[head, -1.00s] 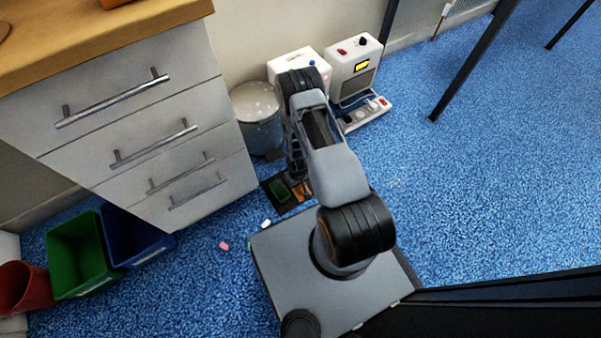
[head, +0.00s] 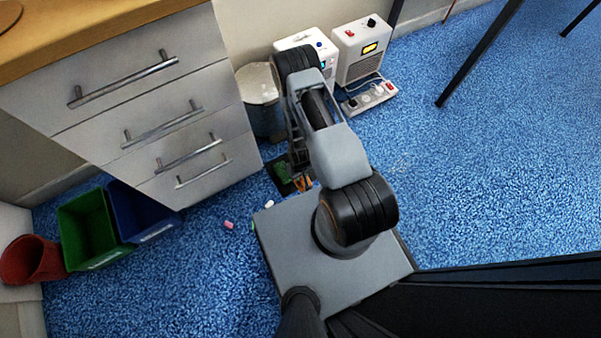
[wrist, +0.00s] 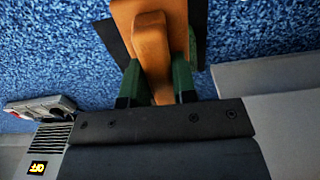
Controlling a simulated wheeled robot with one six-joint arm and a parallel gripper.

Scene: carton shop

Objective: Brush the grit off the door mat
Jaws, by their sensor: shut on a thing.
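The dark door mat (head: 284,187) lies on the blue carpet at the foot of the drawer unit, mostly hidden by my arm. A dark edge of it also shows in the wrist view (wrist: 112,42). My gripper (wrist: 160,84) has green-tipped fingers and is shut on an orange-brown wooden brush (wrist: 150,22), held over the mat. Part of the brush shows beside my arm in the head view (head: 302,184). The bristles are hidden, so I cannot tell whether they touch the mat. Grit on the mat cannot be made out.
A drawer unit (head: 165,125) stands left of the mat, a grey bucket (head: 261,98) behind it. White devices (head: 360,52) and a power strip (head: 369,98) stand by the wall. Green (head: 88,228), blue (head: 140,212) and red (head: 32,260) bins are left.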

